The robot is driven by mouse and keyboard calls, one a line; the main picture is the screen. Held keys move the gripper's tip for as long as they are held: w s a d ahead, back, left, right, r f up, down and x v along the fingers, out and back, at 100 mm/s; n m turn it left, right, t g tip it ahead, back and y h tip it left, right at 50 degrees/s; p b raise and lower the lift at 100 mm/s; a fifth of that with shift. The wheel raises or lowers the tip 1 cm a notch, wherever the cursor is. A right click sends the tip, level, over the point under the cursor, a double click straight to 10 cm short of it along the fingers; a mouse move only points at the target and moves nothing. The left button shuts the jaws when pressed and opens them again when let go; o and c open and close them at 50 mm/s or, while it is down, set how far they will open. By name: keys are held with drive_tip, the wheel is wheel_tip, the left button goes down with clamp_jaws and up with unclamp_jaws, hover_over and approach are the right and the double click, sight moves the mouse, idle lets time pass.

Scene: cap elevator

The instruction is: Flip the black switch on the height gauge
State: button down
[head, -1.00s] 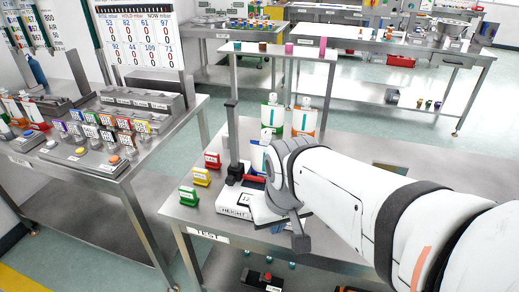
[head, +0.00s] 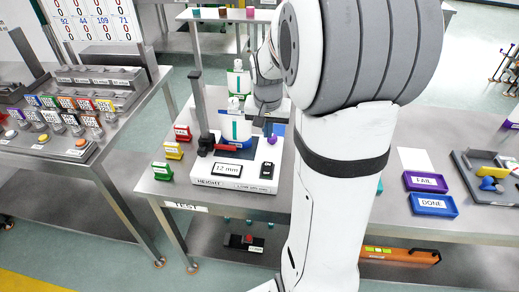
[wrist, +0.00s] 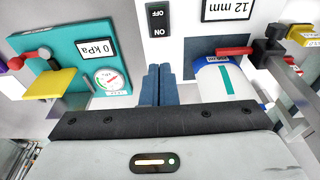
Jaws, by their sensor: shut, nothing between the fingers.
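The height gauge (head: 237,186) has a white base, a dark upright post and a display reading 12 mm. Its black switch (head: 267,171) sits at the right front of the base. In the wrist view the switch (wrist: 160,19) shows OFF and ON labels, upside down. My gripper (wrist: 160,68) is shut and empty, its blue fingers together, with the fingertips lined up below the switch in that picture and apart from it. In the head view my gripper (head: 275,129) is behind the switch, partly hidden by my arm. Which way the switch is set is unclear.
A white-and-blue bottle (wrist: 225,83) stands on the gauge, close beside my fingers. A teal pressure gauge (wrist: 100,60) reading 0 kPa is on the other side. Red, yellow and green tags (head: 173,151) stand left. FAIL (head: 426,181) and DONE (head: 433,204) trays lie right.

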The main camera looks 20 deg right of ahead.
sight(267, 163)
drive_tip(key=f, duration=0.4)
drive_tip(key=w+f, duration=0.1)
drive_tip(key=f, duration=0.4)
drive_tip(key=w+d+f+p, duration=0.1)
drive_tip(key=f, duration=0.3)
drive_tip(key=shift+d+f, duration=0.1)
drive_tip(key=shift+f, duration=0.3)
